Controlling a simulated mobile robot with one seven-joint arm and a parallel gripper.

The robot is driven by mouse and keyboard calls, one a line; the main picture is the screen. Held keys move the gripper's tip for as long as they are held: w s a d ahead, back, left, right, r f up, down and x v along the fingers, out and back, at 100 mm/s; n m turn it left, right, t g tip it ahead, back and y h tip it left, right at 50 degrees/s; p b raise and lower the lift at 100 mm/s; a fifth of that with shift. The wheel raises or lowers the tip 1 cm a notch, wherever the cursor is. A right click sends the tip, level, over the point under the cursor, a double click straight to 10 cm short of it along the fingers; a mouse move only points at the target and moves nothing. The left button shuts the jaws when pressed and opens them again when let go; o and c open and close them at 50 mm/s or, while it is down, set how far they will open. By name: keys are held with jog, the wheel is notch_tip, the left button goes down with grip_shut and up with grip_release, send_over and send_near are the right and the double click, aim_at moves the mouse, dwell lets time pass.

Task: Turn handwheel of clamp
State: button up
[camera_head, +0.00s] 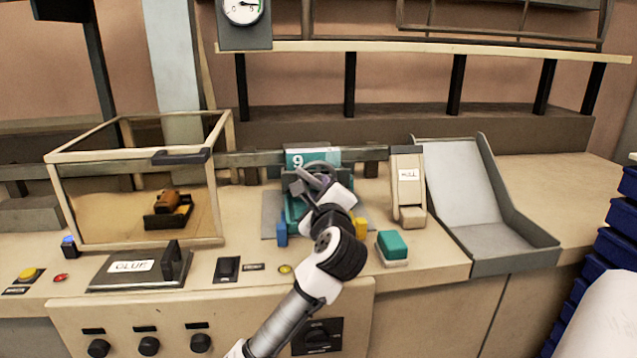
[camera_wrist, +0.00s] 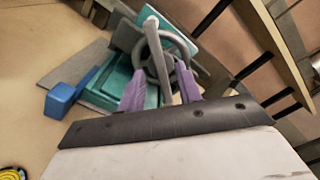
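The clamp (camera_head: 296,208) is a teal block on a grey plate on the bench, partly hidden behind my arm. Its dark round handwheel (camera_head: 322,170) shows at the top, beneath the sign "9". In the wrist view the handwheel (camera_wrist: 147,62) faces me, with a light grey bar across it, above the teal clamp body (camera_wrist: 115,82). My gripper (camera_head: 312,182) is at the handwheel. In the wrist view its two purple fingers (camera_wrist: 160,72) stand apart, one on each side of the wheel's lower part. I cannot tell whether they touch the rim.
A blue block (camera_head: 281,234) and a yellow block (camera_head: 361,228) flank the clamp. A teal-topped button (camera_head: 392,246) and a beige lever box (camera_head: 408,190) are to the right, before a grey chute (camera_head: 490,235). A framed glass case (camera_head: 222,200) stands left. A shelf (camera_head: 400,48) runs above.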

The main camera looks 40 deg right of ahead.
jog(key=shift+x, duration=0.95)
jog(key=shift+c, duration=0.2)
grip_shut()
